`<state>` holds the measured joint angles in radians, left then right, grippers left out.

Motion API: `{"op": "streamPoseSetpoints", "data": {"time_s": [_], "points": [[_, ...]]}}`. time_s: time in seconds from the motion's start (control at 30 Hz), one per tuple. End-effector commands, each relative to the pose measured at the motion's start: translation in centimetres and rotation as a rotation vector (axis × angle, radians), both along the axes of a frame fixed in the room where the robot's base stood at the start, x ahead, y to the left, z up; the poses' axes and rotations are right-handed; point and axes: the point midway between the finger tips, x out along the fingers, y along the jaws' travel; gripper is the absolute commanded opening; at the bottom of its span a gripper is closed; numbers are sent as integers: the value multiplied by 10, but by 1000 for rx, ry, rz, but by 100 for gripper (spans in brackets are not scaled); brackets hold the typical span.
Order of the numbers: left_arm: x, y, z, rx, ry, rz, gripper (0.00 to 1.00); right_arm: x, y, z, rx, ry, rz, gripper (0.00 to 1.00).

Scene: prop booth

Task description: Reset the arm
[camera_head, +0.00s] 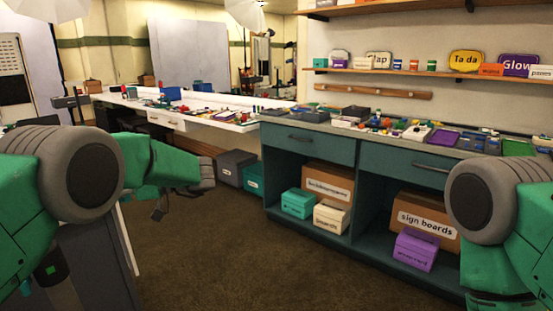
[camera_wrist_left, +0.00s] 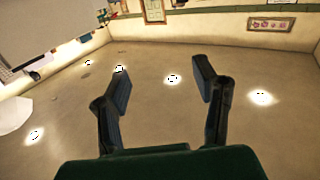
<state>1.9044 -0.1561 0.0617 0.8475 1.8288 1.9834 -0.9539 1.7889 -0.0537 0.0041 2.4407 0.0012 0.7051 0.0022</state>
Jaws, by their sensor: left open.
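My left gripper (camera_wrist_left: 161,80) is open in the left wrist view, its two dark fingers spread wide with nothing between them. In the head view my green left arm comes in from the left and bends across in front of the white bench; its gripper is hard to make out there. My right arm shows only in part at the right edge of the head view, and its gripper is out of view.
A teal cabinet (camera_head: 308,146) with a cluttered top stands at the right, holding a "sign boards" box (camera_head: 428,219) and a purple box (camera_head: 415,250). A white bench (camera_head: 205,122) runs along the left. The brown floor (camera_head: 250,255) between is clear.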

Motion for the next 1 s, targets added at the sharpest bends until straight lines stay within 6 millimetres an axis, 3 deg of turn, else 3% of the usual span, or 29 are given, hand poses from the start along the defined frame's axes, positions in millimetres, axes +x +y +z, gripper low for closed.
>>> {"op": "streamPoseSetpoints", "data": {"time_s": [0.37,0.57,0.67,0.77,0.87,1.0], "points": [[19,10,-30,163,57,-250,54,0,1,0,1,0,2,40],[33,18,-70,221,135,-501,54,0,0,0,0,0,1,40],[37,22,-106,211,200,-676,54,0,0,0,0,0,1,40],[31,20,-162,138,302,-904,54,0,0,0,0,0,1,40],[4,8,-233,-18,430,-1144,54,0,0,0,0,0,1,40],[-62,-17,-313,-293,597,-1369,54,0,1,0,1,0,2,40]]}}
